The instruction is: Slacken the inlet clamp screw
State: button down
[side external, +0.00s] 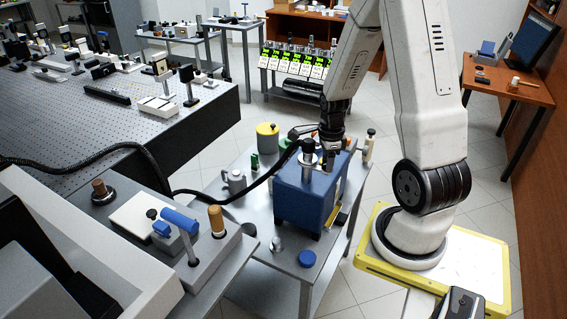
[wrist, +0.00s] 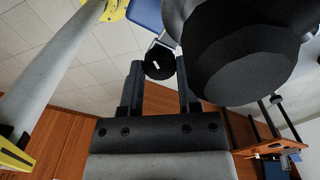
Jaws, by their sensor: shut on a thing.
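A blue box-shaped unit (side external: 298,203) stands on a small grey table, with a silver fitting (side external: 309,158) and a round black knob on its top. A black hose (side external: 235,192) runs to this top from the left. My gripper (side external: 330,166) points down at the right part of the unit's top. In the wrist view my gripper (wrist: 160,75) has its two fingers on either side of a round black screw knob (wrist: 159,66) with a short white mark. The fingers are closed on it. The side view does not clearly show this grip.
A large black rounded body (wrist: 245,60) fills the upper right of the wrist view, close to the fingers. A yellow-lidded pot (side external: 267,138), a grey mug (side external: 236,183) and a blue cap (side external: 307,258) stand around the unit. An optical table (side external: 150,130) is at left.

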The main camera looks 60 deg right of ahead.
jog(key=shift+n, duration=1.2)
jog(key=shift+c, duration=1.5)
grip_release()
jog(key=shift+r, duration=0.1)
jog(key=shift+r, duration=3.85)
